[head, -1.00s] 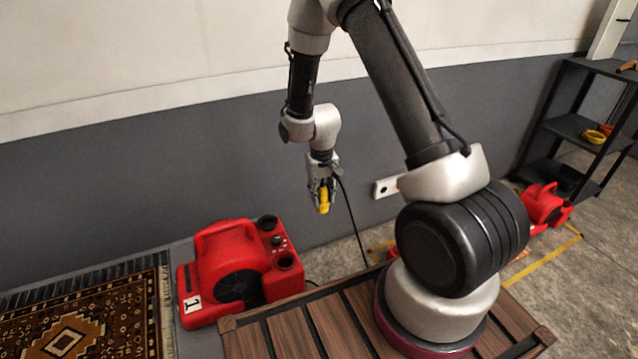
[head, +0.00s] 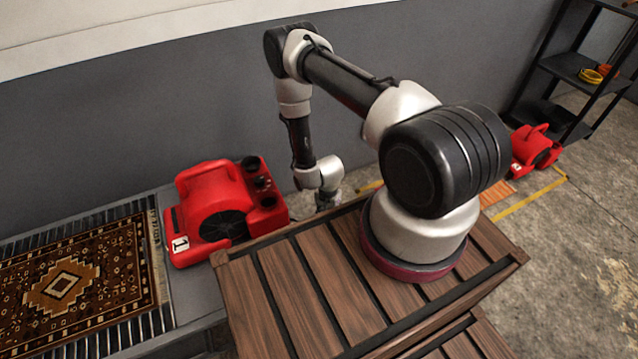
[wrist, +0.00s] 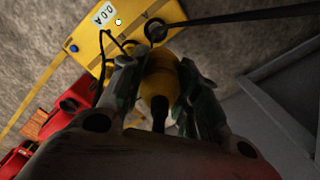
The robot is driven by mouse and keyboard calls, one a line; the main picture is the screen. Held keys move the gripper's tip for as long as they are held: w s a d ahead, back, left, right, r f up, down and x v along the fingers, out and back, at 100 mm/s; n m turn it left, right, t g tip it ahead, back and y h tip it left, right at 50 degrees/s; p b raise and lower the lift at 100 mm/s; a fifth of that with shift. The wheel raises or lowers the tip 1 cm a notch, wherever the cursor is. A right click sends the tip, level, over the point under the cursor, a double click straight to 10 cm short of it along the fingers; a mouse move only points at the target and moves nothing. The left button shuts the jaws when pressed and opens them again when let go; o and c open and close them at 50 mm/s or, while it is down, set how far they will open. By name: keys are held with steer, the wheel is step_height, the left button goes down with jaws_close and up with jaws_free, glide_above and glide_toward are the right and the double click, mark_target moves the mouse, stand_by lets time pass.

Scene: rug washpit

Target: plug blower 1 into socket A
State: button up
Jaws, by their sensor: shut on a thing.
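My gripper (wrist: 158,70) is shut on a yellow plug (wrist: 162,82) in the wrist view, with a finger on each side of it. In the head view the gripper's fingers and the plug are hidden below my wrist, past the slatted deck. Blower 1 (head: 225,205) is a red machine with a white "1" label, standing left of my arm. A yellow box (wrist: 92,38) with a white label, seemingly "0.0 A", lies beyond the fingers in the wrist view. The plug appears apart from it, though the gap is hard to judge.
A patterned rug (head: 75,280) lies left of blower 1. A second red blower (head: 533,150) stands at the right by yellow floor tape (head: 530,198) and a black shelf (head: 570,70). A dark cable (wrist: 250,18) crosses the wrist view's top. The grey wall is close behind.

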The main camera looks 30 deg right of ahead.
step_height(320, 180, down, 13)
steer(key=s+m, duration=0.2)
steer(key=m, duration=0.8)
steer(key=shift+s+d+m, duration=0.15)
steer(key=shift+d+m, duration=0.15)
steer(key=shift+d, duration=0.05)
steer(key=shift+w+f+m, duration=0.35)
steer(key=shift+f+m, duration=0.1)
steer(key=shift+m, duration=0.55)
steer(key=shift+f, duration=3.65)
steer(key=shift+r, duration=0.25)
steer(key=shift+r, duration=2.5)
steer(key=shift+w, duration=0.1)
